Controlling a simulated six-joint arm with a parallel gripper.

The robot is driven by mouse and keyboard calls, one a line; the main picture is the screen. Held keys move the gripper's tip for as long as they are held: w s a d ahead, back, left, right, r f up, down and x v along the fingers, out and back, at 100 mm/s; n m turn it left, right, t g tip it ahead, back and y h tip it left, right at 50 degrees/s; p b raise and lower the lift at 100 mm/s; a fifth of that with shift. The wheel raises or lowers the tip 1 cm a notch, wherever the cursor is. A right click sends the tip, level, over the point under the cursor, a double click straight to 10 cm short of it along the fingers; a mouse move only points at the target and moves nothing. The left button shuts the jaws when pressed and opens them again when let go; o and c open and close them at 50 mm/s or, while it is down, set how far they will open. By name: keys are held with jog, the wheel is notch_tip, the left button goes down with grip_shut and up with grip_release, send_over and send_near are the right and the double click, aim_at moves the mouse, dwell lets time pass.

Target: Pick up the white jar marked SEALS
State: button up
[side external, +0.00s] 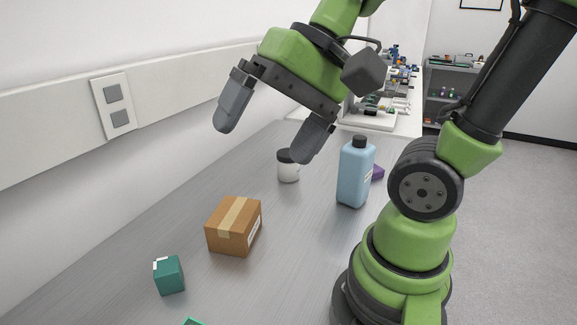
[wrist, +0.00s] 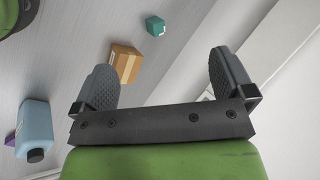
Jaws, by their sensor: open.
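A white jar (side external: 288,170) with a dark lid stands upright on the grey table in the side external view. Its marking cannot be read. The jar does not show in the wrist view. My gripper (side external: 264,140) is open and empty, with its two dark fingers wide apart above the table. In the side external view its right finger overlaps the jar's right edge; whether they touch cannot be told, but the gripper appears higher. The open fingers also show in the wrist view (wrist: 160,65), with table between them.
A blue bottle (side external: 355,172) with a dark cap stands right of the jar, with a purple object (side external: 377,172) behind it. A cardboard box (side external: 234,226) and a teal box (side external: 169,274) lie nearer the camera. A wall with an outlet plate (side external: 113,107) borders the table's left side.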

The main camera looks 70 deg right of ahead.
jog(key=w+d+m+t+y, duration=0.25)
jog(key=w+m+y, duration=0.35)
jog(key=w+m, duration=0.5)
jog(key=w+d+f+m+t+h, duration=0.2)
jog(key=w+d+m+t, duration=0.2)
jog(key=d+m+t, duration=0.15)
jog(key=w+d+f+m+t+h, duration=0.1)
jog(key=w+d+f+m+t, duration=0.3)
jog(key=d, duration=0.3)
jog(key=m+g+h, duration=0.2)
jog(key=m+h, duration=1.3)
jog(key=h, duration=0.4)
send_over(295, 167)
jog(key=s+a, duration=0.1)
jog(key=a, duration=0.1)
notch_tip(295, 167, down, 14)
jog(key=shift+m, duration=0.25)
jog(key=f, duration=0.5)
jog(key=shift+s+d+f, duration=0.3)
jog(key=shift+f, duration=0.1)
jog(key=shift+w+f, duration=0.1)
jog(key=shift+f, duration=0.65)
jog(key=x, duration=0.5)
jog(key=shift+c, duration=0.2)
